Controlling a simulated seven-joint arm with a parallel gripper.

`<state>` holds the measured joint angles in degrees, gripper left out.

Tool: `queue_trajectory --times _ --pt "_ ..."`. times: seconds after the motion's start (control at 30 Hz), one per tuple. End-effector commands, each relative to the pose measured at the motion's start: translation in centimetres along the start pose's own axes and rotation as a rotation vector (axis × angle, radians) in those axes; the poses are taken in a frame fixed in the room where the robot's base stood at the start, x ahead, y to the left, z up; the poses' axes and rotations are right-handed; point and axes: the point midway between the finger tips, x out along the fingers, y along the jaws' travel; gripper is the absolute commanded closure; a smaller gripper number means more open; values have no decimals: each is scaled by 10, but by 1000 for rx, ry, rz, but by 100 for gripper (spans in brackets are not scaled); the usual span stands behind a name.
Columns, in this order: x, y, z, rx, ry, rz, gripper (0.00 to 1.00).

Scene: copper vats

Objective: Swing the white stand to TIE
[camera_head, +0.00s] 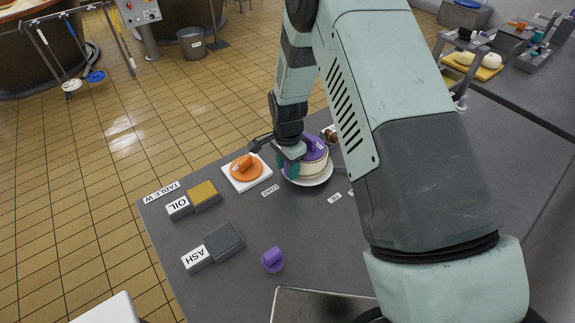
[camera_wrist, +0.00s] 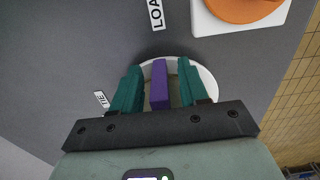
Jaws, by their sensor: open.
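The white stand (camera_head: 322,181) is a round white plate on the grey table. On it sits a pale cheese-like round (camera_head: 314,169) with a purple piece (camera_head: 316,148) on top. My gripper (camera_head: 297,162) is over the stand with its teal fingers apart. In the wrist view the purple piece (camera_wrist: 159,86) lies between the open fingers (camera_wrist: 160,70), with gaps on both sides, and the stand's rim (camera_wrist: 208,82) shows around them. The TIE label (camera_head: 335,198) lies just right of the stand; it also shows in the wrist view (camera_wrist: 101,99). The LOAD label (camera_head: 270,190) lies left.
An orange disc with a handle (camera_head: 246,168) sits on a white board (camera_head: 259,182) close left of the stand. An OIL block (camera_head: 203,194), an ASH block (camera_head: 224,241) and a purple knob (camera_head: 272,261) stand nearer. A metal tray (camera_head: 318,306) is at the front.

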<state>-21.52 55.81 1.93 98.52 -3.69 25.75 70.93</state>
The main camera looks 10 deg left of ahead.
Motion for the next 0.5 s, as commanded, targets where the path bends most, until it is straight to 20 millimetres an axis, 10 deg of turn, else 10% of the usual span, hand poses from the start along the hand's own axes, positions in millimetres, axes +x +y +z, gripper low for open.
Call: queue_trajectory --times 0.5 --pt "-1 0 0 0 0 0 100"
